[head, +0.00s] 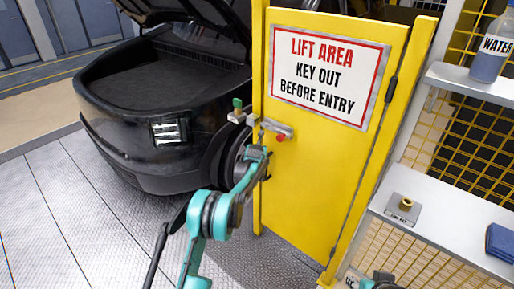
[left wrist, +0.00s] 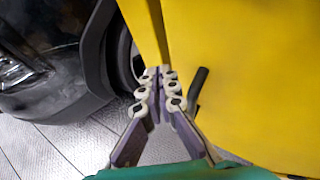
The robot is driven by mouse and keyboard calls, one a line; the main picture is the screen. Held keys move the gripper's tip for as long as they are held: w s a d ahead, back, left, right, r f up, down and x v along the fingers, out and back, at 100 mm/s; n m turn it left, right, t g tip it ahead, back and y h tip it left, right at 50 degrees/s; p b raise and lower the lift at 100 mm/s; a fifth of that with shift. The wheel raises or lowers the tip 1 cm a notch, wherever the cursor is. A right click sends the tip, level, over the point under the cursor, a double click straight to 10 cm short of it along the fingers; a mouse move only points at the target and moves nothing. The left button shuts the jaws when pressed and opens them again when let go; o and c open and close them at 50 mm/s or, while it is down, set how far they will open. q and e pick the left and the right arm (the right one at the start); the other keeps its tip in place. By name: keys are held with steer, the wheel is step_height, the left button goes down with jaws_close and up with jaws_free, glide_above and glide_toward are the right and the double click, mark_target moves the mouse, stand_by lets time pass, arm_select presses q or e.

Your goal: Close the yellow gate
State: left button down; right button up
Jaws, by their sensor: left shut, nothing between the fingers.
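The yellow gate (head: 325,165) bears a white "LIFT AREA" sign and stands upright in the middle of the head view. Its left edge is close to a yellow post (head: 258,60); I cannot tell whether it is fully closed. A latch with a red part (head: 277,131) is near its upper left edge. My left gripper (head: 264,166) is at the gate's left edge, just below the latch. In the left wrist view, its fingertips (left wrist: 160,74) are together and empty, in front of the gate (left wrist: 245,70), beside a dark handle (left wrist: 198,88). Contact is unclear.
A black car (head: 150,110) with its rear open stands left of the gate. A small block with a green knob (head: 237,108) sits by the post. Right are shelves (head: 440,225) with a water bottle (head: 491,50) and a blue cloth-like item (head: 501,242). Metal floor lies front left.

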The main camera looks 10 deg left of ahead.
arm_select(q)
steer(key=s+r+n+g+p, duration=0.1)
steer(key=s+r+n, duration=0.55)
steer(key=s, duration=0.45)
steer(key=s+d+r+n+g+p, duration=0.1)
steer(key=s+r+n, duration=0.5)
steer(key=s, duration=0.5)
steer(key=s+r+n+p, duration=0.1)
steer(key=s+r+n, duration=0.5)
steer(key=s, duration=0.5)
steer(key=s+d+f+n+g, duration=0.1)
steer(key=s+f+n, duration=0.1)
steer(key=s+n, duration=0.6)
steer(key=s+d+f+n+g+h, duration=0.1)
steer(key=s+n, duration=0.7)
steer(key=s, duration=1)
step_height(320, 180, down, 2)
steer(key=shift+s+d+f+g+h, duration=0.3)
steer(key=shift+d+g, duration=0.1)
steer(key=shift+d, duration=0.25)
